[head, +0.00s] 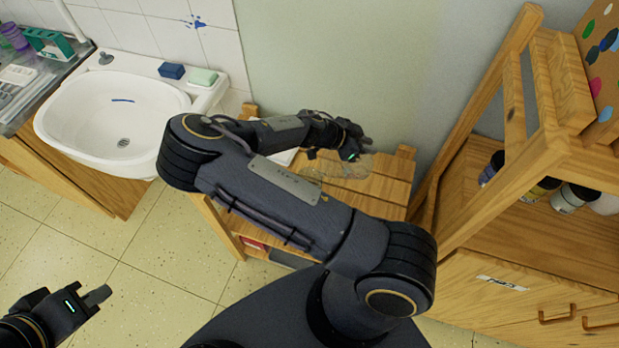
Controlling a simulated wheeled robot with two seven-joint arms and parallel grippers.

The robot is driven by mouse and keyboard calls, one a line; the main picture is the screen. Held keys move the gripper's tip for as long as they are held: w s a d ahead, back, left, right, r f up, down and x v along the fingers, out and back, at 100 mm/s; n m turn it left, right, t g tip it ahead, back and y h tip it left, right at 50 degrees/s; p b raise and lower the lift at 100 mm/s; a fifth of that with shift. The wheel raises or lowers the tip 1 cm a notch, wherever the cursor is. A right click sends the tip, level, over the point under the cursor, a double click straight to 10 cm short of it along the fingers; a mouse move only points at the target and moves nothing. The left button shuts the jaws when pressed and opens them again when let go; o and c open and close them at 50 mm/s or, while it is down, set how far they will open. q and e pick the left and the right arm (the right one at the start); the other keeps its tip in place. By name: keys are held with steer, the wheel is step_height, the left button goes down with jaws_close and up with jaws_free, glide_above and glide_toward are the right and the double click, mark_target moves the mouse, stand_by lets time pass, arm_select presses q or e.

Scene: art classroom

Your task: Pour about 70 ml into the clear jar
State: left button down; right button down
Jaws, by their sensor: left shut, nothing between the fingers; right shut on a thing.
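My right gripper (361,148) is over the slatted wooden bench (385,190) by the wall. It is shut on a see-through container (357,165), whose outline is faint and partly hidden by the gripper. Faint clear shapes show at and just left of this container over the slats. I cannot tell which is the clear jar, whether they are separate vessels, or how much liquid is in them. My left gripper (97,296) is shut and empty, low at the left over the tiled floor, far from the bench.
A white sink (75,110) stands at the left, with a blue block (171,71) and a green-topped block (203,77) on its ledge. A wooden shelf unit (490,235) with several bottles stands close at the right. My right arm hides part of the bench.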

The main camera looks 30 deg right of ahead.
steer(key=shift+s+d+y, duration=0.1)
steer(key=shift+d+y, duration=0.05)
steer(key=shift+y, duration=0.25)
steer(key=shift+d+f, duration=0.15)
steer(key=shift+d, duration=0.05)
steer(key=shift+d+y, duration=0.1)
steer(key=shift+y, duration=0.3)
stand_by(1.2)
steer(key=shift+s+d+f+y, duration=0.1)
steer(key=shift+d+f+y, duration=0.2)
steer(key=shift+f, duration=0.3)
steer(key=d+f+y+b, duration=0.2)
steer(key=f+b, duration=0.1)
steer(key=s+d+f+t+y+b, duration=0.1)
steer(key=d+f+y+b, duration=0.1)
steer(key=f+y+b, duration=0.1)
steer(key=d+f+t+y+b, duration=0.1)
steer(key=d+f+y+b, duration=0.1)
steer(key=f+b, duration=0.2)
steer(key=shift+s+f+b, duration=0.25)
steer(key=shift+f+b, duration=0.05)
steer(key=shift+b, duration=0.35)
steer(key=shift+d+f+t+y+b, duration=0.2)
steer(key=shift+t+y+b, duration=0.1)
steer(key=shift+y+b, duration=0.3)
steer(key=shift+a, duration=0.15)
